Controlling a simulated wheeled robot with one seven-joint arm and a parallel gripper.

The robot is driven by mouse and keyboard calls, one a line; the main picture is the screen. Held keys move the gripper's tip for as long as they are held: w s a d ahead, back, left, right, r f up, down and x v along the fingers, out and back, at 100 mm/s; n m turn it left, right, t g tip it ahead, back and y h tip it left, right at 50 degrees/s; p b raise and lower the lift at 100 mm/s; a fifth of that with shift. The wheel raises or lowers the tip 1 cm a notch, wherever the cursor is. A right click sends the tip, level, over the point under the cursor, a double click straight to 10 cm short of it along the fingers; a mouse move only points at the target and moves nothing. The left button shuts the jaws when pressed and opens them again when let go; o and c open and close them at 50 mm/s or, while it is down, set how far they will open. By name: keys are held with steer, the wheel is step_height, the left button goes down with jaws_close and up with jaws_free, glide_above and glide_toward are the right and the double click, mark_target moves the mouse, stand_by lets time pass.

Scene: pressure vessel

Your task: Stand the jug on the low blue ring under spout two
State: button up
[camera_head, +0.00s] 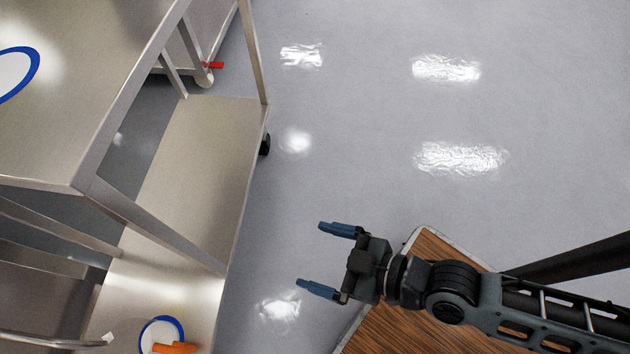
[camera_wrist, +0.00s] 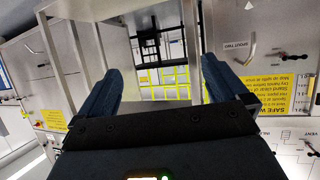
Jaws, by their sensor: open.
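A blue ring (camera_head: 180,323) with a white middle lies on the low shelf of a metal frame at the bottom left of the head view. An orange piece (camera_head: 175,347) covers part of it; I cannot tell whether it belongs to the jug. No whole jug shows in either view. Another blue ring (camera_head: 33,68) is on the higher metal top, cut by the left edge. My gripper (camera_head: 330,258) is open and empty over the floor, right of the frame. In the wrist view a label reading SPOUT TWO (camera_wrist: 238,45) is on a panel; no spout is clear there.
The metal frame has a high top (camera_head: 70,110) and a low shelf (camera_head: 195,170), with posts and braces between them. A curved metal bar (camera_head: 50,341) is at the bottom left. A yellow sign (camera_wrist: 285,95) is on the panel.

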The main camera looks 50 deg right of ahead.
steer(key=s+d+r+m+t+h, duration=0.1)
steer(key=s+d+r+h, duration=0.1)
steer(key=r, duration=0.6)
steer(key=s+d+r+m+t+h, duration=0.1)
steer(key=s+d+r+m+h, duration=0.1)
steer(key=s+d+r, duration=0.3)
step_height(320, 180, up, 4)
steer(key=shift+s+d+r+m, duration=0.1)
steer(key=shift+s+d+m, duration=0.15)
steer(key=shift+s, duration=0.85)
